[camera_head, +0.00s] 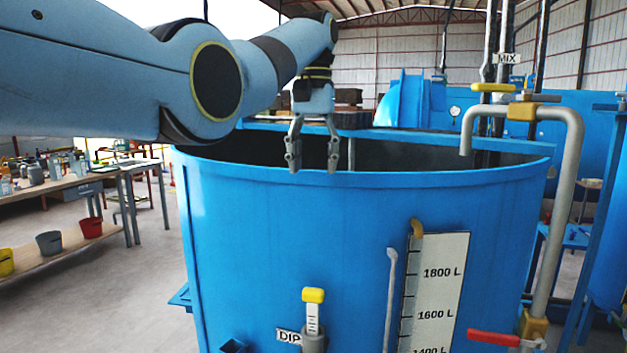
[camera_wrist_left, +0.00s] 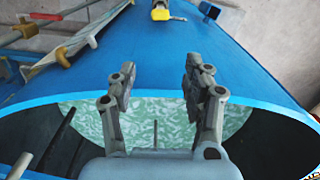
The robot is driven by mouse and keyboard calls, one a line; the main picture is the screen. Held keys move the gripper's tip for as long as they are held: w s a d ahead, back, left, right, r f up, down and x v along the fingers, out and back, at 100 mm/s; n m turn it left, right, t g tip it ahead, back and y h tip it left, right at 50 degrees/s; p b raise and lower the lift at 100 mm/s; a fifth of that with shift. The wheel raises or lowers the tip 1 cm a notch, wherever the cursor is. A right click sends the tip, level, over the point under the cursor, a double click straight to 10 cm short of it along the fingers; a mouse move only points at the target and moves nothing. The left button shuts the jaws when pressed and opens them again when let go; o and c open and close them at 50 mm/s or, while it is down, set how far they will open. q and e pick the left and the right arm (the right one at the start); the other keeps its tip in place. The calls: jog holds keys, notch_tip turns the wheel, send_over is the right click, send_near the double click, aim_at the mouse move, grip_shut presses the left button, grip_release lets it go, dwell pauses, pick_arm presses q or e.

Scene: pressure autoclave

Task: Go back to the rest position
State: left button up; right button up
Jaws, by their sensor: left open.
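My left arm reaches in from the left in the head view. My left gripper (camera_head: 313,153) points down at the near rim of the large blue tank (camera_head: 300,235). Its two fingers are apart, with nothing between them. The left wrist view also shows the open gripper (camera_wrist_left: 160,95) over the tank's mouth, with the blue tank wall (camera_wrist_left: 150,60) beyond it. Inside the tank is a mottled pale green surface (camera_wrist_left: 155,122). My right gripper is not in view.
A workbench (camera_head: 60,186) stands left, with clear floor between.

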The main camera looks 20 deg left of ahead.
pick_arm(q)
jog(key=shift+r, duration=0.1)
dwell(0.3)
jog(key=s+a+f+g+b, duration=0.15)
jog(key=s+f+b, duration=0.45)
jog(key=f, duration=1.1)
jog(key=s+a+f+g+b, duration=0.1)
jog(key=s+f+g, duration=0.2)
jog(key=s+f, duration=1.05)
jog(key=s+a+f+g+b, duration=0.15)
jog(key=s+f+b, duration=0.25)
jog(key=f, duration=1.7)
jog(key=s+a+f+t+b, duration=0.1)
jog(key=s+a+f+b, duration=0.25)
jog(key=s+f, duration=1.15)
jog(key=s+a+f+t+y+b, duration=0.15)
jog(key=s+f+b, duration=0.35)
jog(key=s+f, duration=0.95)
jog(key=s+a+f+h+b, duration=0.1)
jog(key=s+a+f+b, duration=0.25)
jog(key=s+f, duration=1.1)
jog(key=w+r+t, duration=0.2)
jog(key=t, duration=0.1)
jog(key=w+r+m+t, duration=0.1)
jog(key=w, duration=0.1)
jog(key=shift+d, duration=0.4)
